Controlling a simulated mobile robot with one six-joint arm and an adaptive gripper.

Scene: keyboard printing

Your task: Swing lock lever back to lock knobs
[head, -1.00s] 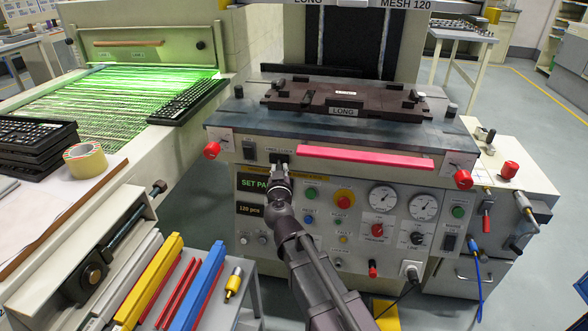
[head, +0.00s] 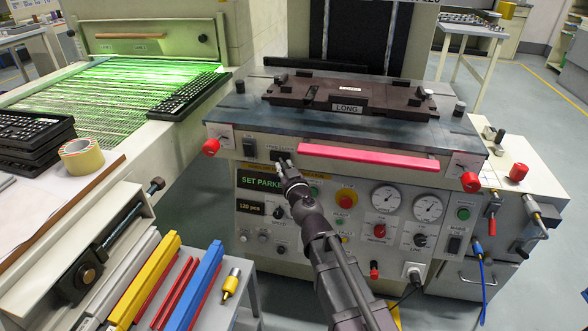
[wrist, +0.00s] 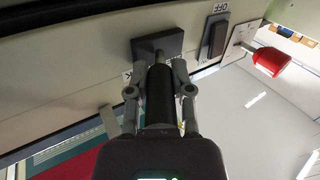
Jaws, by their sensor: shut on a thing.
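The lock lever shows in the wrist view as a black cylindrical handle (wrist: 160,95) standing out from a dark square mount (wrist: 170,43) on the press front. My gripper (wrist: 160,88) is shut on the handle, with one finger on each side. In the head view my gripper (head: 284,164) is at the lever's mount (head: 283,155), under the table's front edge and left of the long pink-red bar. The gripper hides most of the lever there. A red knob (head: 211,147) is at the table's left corner and another red knob (head: 470,181) at its right corner.
The pink-red bar (head: 368,158) runs right of my gripper. A black switch (head: 249,148) sits just to its left. Below is a control panel with gauges (head: 387,198) and buttons. A brown LONG fixture (head: 347,96) lies on the table. Coloured bars (head: 195,282) lie at lower left.

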